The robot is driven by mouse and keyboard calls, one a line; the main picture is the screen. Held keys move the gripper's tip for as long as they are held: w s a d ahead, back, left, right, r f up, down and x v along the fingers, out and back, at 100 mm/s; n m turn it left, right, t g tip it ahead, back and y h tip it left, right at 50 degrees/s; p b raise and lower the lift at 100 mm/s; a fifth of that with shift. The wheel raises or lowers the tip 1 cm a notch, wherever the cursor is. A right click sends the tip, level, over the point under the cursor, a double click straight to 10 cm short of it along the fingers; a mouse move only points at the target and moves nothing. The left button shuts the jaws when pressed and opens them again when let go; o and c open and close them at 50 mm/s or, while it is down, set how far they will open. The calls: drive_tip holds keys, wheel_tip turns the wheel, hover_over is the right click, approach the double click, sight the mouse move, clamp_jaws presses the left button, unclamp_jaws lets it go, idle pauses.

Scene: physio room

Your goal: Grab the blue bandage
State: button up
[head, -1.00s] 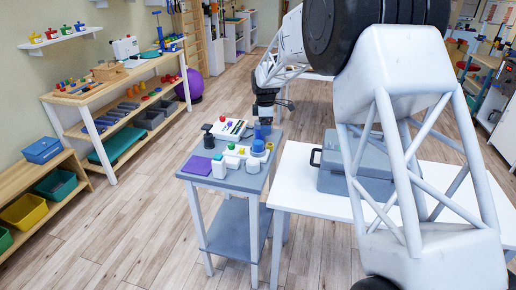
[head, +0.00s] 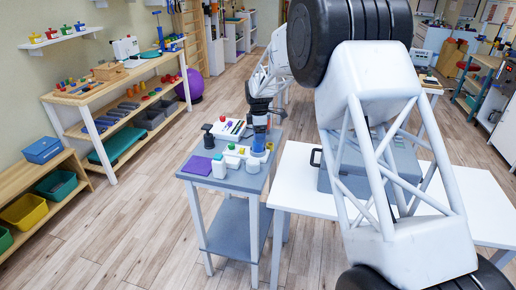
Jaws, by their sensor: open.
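A small blue object (head: 258,144), which looks like the blue bandage, stands at the right side of the small grey table (head: 238,181). It is small in the head view and its upper part is partly covered by my gripper. My gripper (head: 260,129) points down right over it, with its jaws open. At this size I cannot tell whether the fingers are around the blue object or just above it.
White bottles (head: 219,167), a black pump bottle (head: 208,137), a purple pad (head: 197,165) and a white tray (head: 229,129) crowd the small table. A white table (head: 300,193) with a grey case (head: 330,178) adjoins on the right.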

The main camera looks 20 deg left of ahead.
sight(258, 147)
drive_tip(key=shift+f, duration=0.25)
drive_tip(key=shift+a+f, duration=0.1)
drive_tip(key=shift+f, duration=2.4)
drive_tip(key=shift+c, duration=0.2)
drive_tip(key=c, duration=1.1)
drive_tip(key=shift+o, duration=0.2)
drive_tip(key=shift+r, duration=0.1)
